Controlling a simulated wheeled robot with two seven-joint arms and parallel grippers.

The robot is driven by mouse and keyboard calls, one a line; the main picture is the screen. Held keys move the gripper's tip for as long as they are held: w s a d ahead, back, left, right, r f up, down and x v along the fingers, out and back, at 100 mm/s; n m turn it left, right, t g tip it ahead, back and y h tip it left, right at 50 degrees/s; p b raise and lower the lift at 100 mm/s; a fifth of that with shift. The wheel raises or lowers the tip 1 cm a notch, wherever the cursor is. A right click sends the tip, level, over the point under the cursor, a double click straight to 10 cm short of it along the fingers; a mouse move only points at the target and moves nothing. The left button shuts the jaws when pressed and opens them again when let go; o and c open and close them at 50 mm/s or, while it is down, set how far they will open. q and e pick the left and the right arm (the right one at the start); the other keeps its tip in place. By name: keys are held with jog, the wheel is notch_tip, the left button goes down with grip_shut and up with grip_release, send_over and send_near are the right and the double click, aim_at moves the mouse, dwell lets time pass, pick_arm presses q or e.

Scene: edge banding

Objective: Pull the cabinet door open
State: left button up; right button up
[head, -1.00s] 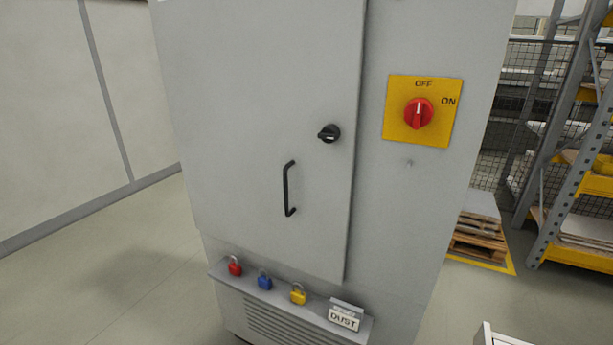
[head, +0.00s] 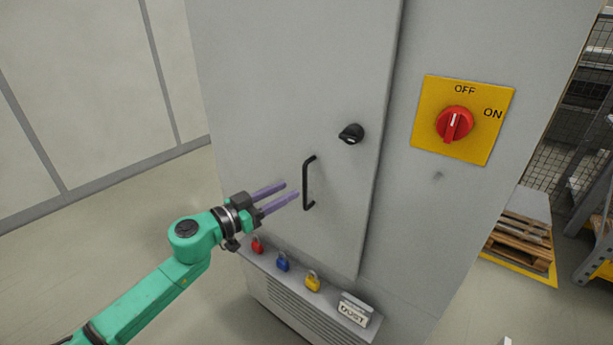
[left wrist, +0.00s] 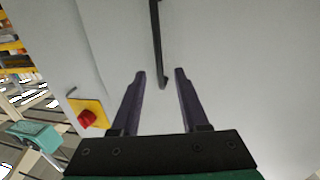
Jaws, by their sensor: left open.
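The grey cabinet door (head: 280,95) is flush with the cabinet front and looks closed. A black bar handle (head: 306,184) stands upright on its lower right part, with a black knob (head: 351,134) above and to its right. My left gripper (head: 291,190) is open, its two purple fingers pointing at the handle from the left. In the left wrist view the handle (left wrist: 156,45) lies ahead of the gap between the fingertips (left wrist: 160,72), and nothing is held. My right gripper is not in view.
A red rotary switch (head: 455,124) on a yellow plate is right of the door. Red, blue (head: 283,262) and yellow padlocks and a DUST label (head: 354,309) sit on a ledge below. Open floor lies to the left; a pallet (head: 521,243) stands at right.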

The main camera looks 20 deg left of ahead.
pick_arm(q)
jog(key=p, duration=0.1)
send_over(305, 205)
jog(key=shift+w, duration=0.4)
jog(key=shift+s, duration=0.1)
grip_shut()
dwell(0.9)
